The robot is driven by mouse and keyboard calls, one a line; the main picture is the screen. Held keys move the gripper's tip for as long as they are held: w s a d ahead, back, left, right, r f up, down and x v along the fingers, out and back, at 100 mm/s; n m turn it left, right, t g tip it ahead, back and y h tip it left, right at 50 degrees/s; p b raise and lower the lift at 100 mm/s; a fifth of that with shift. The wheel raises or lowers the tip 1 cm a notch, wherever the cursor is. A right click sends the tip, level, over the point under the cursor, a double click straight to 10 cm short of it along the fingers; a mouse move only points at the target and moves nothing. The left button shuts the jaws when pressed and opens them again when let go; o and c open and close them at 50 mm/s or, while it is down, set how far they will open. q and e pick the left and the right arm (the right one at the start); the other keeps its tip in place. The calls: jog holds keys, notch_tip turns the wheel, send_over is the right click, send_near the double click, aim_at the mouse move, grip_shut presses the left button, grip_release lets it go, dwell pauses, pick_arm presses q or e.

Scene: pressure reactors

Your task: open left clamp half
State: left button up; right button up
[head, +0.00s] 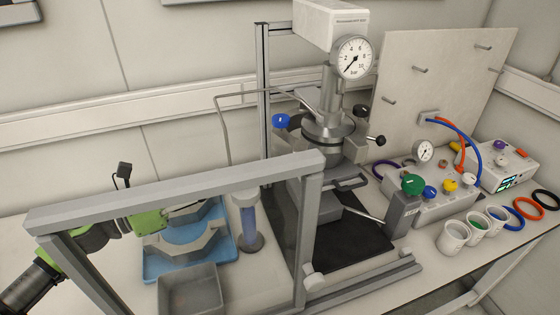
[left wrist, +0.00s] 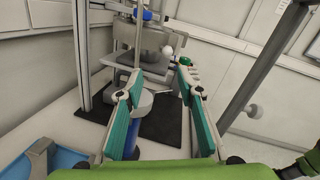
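The pressure reactor (head: 327,128) stands upright in its stand, with a round pressure gauge (head: 355,57) on top. Grey clamp parts sit around its head; the left clamp half (head: 290,147) appears in place at the left side, but I cannot tell its exact state. My left gripper (head: 190,212) is low at the left, over the blue tray and apart from the reactor. In the left wrist view, its two teal-padded fingers (left wrist: 160,80) are spread and empty, facing the reactor (left wrist: 150,40). My right gripper is not in view.
A grey frame bar (head: 180,188) crosses in front of my left arm. A blue-bodied cylinder (head: 249,230) stands between the blue tray (head: 160,268) and the reactor. A grey bin (head: 190,290) is in front. A valve box (head: 430,200) and cups (head: 453,238) stand right.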

pick_arm(q)
jog(key=w+d+m+p, duration=0.1)
jog(key=w+d+p, duration=0.1)
jog(key=d, duration=0.4)
jog(key=w+d+g+p, duration=0.1)
jog(key=w+d+p, duration=0.2)
jog(key=d, duration=0.4)
jog(key=shift+w+d+r+m+p, duration=0.15)
jog(key=shift+d+r+m+p, duration=0.1)
jog(key=shift+m+p, duration=0.25)
jog(key=shift+c, duration=0.4)
grip_shut()
